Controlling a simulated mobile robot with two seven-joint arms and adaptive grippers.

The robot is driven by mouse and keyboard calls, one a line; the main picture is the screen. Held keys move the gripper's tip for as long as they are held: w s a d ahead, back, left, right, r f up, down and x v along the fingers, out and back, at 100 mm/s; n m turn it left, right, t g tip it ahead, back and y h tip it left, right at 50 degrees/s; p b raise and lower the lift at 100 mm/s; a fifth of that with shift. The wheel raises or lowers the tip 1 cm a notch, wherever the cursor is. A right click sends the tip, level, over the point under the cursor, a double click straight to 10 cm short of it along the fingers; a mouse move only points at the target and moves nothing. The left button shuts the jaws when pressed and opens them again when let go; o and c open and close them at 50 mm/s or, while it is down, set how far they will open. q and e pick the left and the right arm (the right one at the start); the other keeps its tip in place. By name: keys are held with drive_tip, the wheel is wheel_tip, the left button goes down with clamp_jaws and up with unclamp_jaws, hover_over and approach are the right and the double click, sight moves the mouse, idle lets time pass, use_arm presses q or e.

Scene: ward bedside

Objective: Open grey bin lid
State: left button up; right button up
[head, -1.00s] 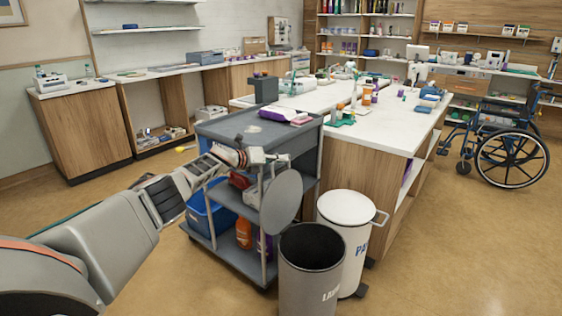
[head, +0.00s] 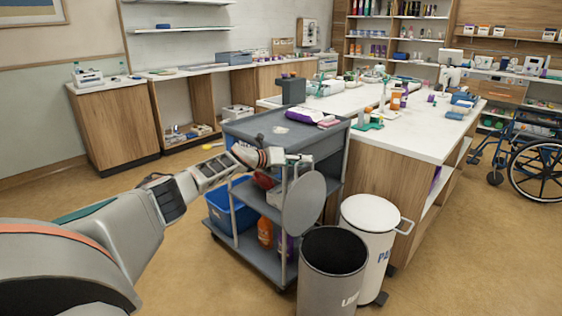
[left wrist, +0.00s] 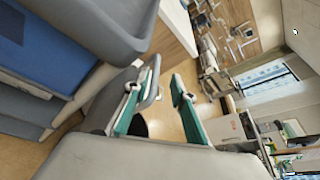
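The grey bin (head: 333,278) stands on the floor at the lower middle of the head view, its dark mouth uncovered. Its round grey lid (head: 303,204) stands raised, nearly upright, at the bin's back left edge. My left gripper (head: 298,159) is just above the lid's top edge, beside the trolley. In the left wrist view its two green-padded fingers (left wrist: 165,75) are apart, with nothing clearly held between them. A grey surface, probably the lid, shows behind the left finger; whether they touch I cannot tell. My right gripper is not in view.
A white lidded bin (head: 370,215) stands right beside the grey bin. A grey trolley (head: 255,128) with a blue tub (head: 228,213) and bottles is close behind my left arm. A white-topped counter (head: 400,130) lies beyond. A wheelchair (head: 535,160) is at right; the floor at front right is clear.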

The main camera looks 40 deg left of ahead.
use_arm(q)
drive_tip(key=v, duration=0.9)
drive_tip(key=shift+s, duration=0.3)
